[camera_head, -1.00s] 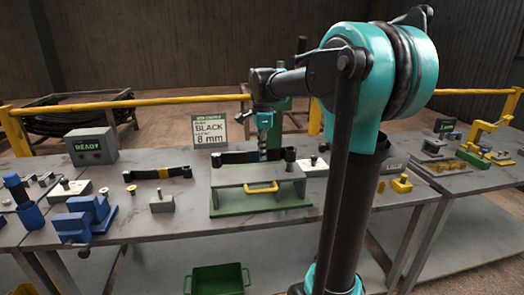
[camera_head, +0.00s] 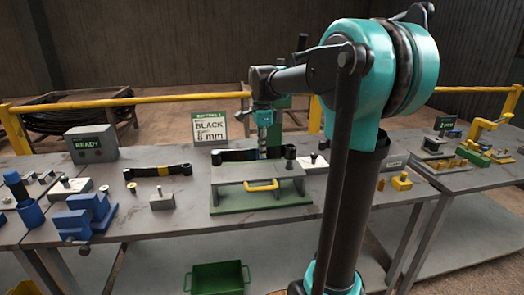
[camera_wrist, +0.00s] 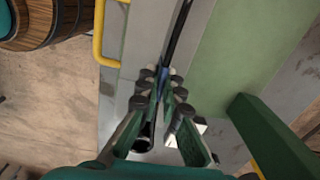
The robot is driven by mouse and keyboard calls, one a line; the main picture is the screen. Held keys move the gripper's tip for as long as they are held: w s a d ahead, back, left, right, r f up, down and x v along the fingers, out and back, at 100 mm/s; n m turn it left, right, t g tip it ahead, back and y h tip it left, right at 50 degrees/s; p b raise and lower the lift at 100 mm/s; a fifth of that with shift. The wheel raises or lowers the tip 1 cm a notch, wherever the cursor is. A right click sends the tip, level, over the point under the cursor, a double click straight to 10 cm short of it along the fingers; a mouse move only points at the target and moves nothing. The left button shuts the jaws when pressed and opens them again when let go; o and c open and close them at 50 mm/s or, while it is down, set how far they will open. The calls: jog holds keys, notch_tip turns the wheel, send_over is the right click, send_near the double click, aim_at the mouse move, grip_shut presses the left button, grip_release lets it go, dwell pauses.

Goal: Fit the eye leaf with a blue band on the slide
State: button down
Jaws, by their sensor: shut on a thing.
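The dark eye leaf (camera_head: 236,155) lies lengthwise along the top of the grey slide fixture (camera_head: 230,174), with a rolled eye near each end. My gripper (camera_wrist: 163,80) is shut on its middle in the wrist view, where a bit of the blue band (camera_wrist: 164,73) shows between the fingertips. The leaf (camera_wrist: 179,30) runs up from there, and its near eye (camera_wrist: 144,138) shows below, between the fingers. In the head view the arm comes down behind the leaf's middle. Whether the leaf touches the slide or sits just above it I cannot tell.
A second leaf with a yellow band (camera_head: 163,171) lies on the table to the left. A blue vise (camera_head: 85,217) and a READY box (camera_head: 90,144) stand farther left. The fixture has a yellow handle (camera_head: 261,185) in front.

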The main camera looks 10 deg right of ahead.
jog(key=shift+f, duration=1.7)
dwell(0.6)
jog(key=c, duration=1.1)
grip_release()
jog(key=shift+c, duration=0.2)
jog(key=shift+r, duration=3.5)
